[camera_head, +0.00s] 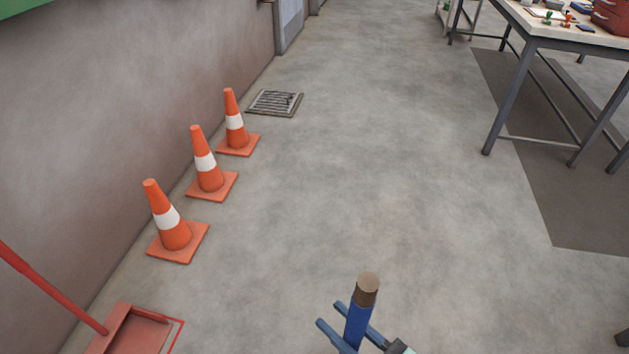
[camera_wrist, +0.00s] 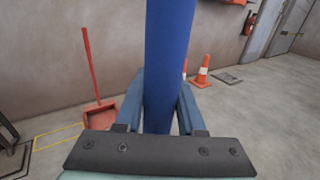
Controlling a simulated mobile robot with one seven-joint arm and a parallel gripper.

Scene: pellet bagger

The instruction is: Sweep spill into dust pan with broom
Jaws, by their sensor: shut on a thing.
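My gripper (camera_head: 345,328) is shut on a blue handle with a brown end cap (camera_head: 362,305), which I take to be the broom's. In the wrist view the blue handle (camera_wrist: 166,65) stands upright between my fingers (camera_wrist: 160,108). The broom's head is out of view. The red dust pan (camera_head: 138,332) sits on the floor at the lower left of the head view, with its long red handle leaning toward the wall. The dust pan also shows in the wrist view (camera_wrist: 100,114), left of my gripper and apart from it. I see no spill in either view.
Several orange cones, the nearest one (camera_head: 172,220), line the left wall. A floor drain (camera_head: 275,103) lies beyond them. A workbench (camera_head: 575,42) with tools stands at the upper right over a dark mat (camera_head: 570,190). The middle floor is clear.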

